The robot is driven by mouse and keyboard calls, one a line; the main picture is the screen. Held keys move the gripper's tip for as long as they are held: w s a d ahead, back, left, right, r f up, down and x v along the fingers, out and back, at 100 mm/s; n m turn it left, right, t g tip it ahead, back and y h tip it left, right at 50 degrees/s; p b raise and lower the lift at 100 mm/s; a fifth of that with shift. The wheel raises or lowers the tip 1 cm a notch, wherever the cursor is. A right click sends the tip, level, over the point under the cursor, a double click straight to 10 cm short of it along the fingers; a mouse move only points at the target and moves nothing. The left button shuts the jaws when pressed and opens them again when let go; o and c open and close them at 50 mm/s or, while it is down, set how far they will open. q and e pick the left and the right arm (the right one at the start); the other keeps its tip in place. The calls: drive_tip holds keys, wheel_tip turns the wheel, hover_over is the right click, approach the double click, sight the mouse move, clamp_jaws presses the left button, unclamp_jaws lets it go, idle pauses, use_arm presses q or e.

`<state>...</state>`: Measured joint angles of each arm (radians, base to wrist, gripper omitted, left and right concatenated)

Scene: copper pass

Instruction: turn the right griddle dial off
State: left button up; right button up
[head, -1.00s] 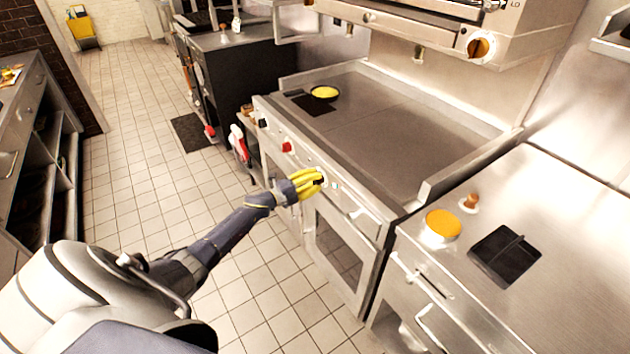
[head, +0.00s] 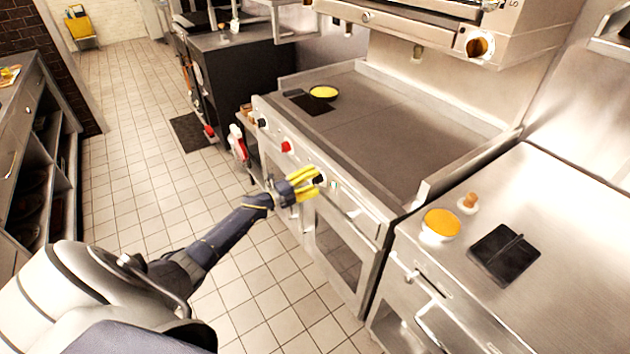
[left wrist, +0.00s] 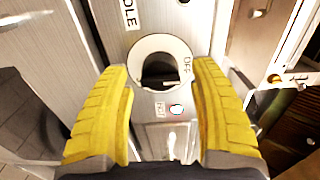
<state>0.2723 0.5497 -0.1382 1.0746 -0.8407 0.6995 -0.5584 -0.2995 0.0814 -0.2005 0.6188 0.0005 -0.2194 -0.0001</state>
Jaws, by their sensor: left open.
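The right griddle dial (head: 321,180) is a dark knob on the griddle's front panel, partly hidden by my left gripper in the head view. In the left wrist view the dial (left wrist: 160,72) shows a white ring around its dark centre, with OFF printed on the ring's right side. My left gripper (head: 308,185) has yellow fingers and is open, just in front of the dial. In the left wrist view its fingers (left wrist: 165,108) stand apart on either side of the dial, with nothing held; contact cannot be told. My right gripper is not in view.
The griddle (head: 385,135) carries a small pan (head: 323,93) at its far left. A red dial (head: 286,147) sits farther left on the front panel. The right counter holds an orange-topped bowl (head: 441,225) and a black press (head: 503,254).

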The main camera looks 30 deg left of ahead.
use_arm(q)
drive_tip(key=v, duration=1.1)
drive_tip(key=shift+s, duration=0.2)
drive_tip(key=shift+a, duration=0.1)
